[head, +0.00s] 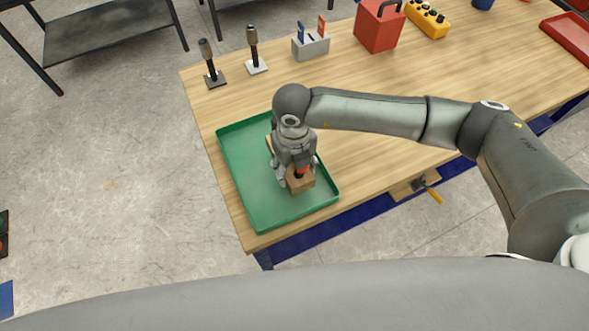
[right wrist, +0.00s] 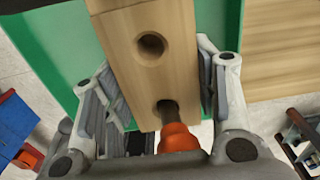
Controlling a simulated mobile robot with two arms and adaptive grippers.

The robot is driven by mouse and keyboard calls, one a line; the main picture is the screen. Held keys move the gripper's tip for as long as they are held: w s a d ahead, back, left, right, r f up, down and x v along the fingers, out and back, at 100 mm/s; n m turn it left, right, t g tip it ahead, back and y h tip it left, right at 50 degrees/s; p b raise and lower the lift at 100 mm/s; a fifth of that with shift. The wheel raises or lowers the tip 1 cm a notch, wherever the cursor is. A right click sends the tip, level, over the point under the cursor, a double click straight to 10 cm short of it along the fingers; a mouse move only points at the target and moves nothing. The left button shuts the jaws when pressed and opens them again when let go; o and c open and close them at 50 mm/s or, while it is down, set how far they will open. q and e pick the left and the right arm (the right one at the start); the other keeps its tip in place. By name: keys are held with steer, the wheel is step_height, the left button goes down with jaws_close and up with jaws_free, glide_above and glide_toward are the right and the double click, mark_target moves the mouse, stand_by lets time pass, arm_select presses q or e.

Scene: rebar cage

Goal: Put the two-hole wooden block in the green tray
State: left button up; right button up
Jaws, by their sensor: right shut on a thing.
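The two-hole wooden block (head: 301,183) is between the fingers of my right gripper (head: 297,174), which is shut on it. The block also shows in the right wrist view (right wrist: 165,78), with both round holes facing the camera. A dark shaft with an orange-red part (right wrist: 177,137) is at the lower hole; I cannot tell how deep it goes. The green tray (head: 245,165) lies at the table's near left corner, and the block appears over its right part. I cannot tell whether the block touches the tray floor. My left gripper is not in view.
On the wooden table (head: 370,155), two dark upright tools (head: 253,50), a grey holder (head: 311,44), a red box (head: 378,27) and a yellow button box (head: 427,18) stand at the back. A clamped piece (head: 415,186) projects from the front edge. The table right of the tray is largely clear.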

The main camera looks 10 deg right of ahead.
steer(key=shift+f+p, duration=0.7)
steer(key=shift+f, duration=0.75)
steer(key=shift+f, duration=0.1)
steer(key=shift+f, duration=0.15)
steer(key=o, duration=1.2)
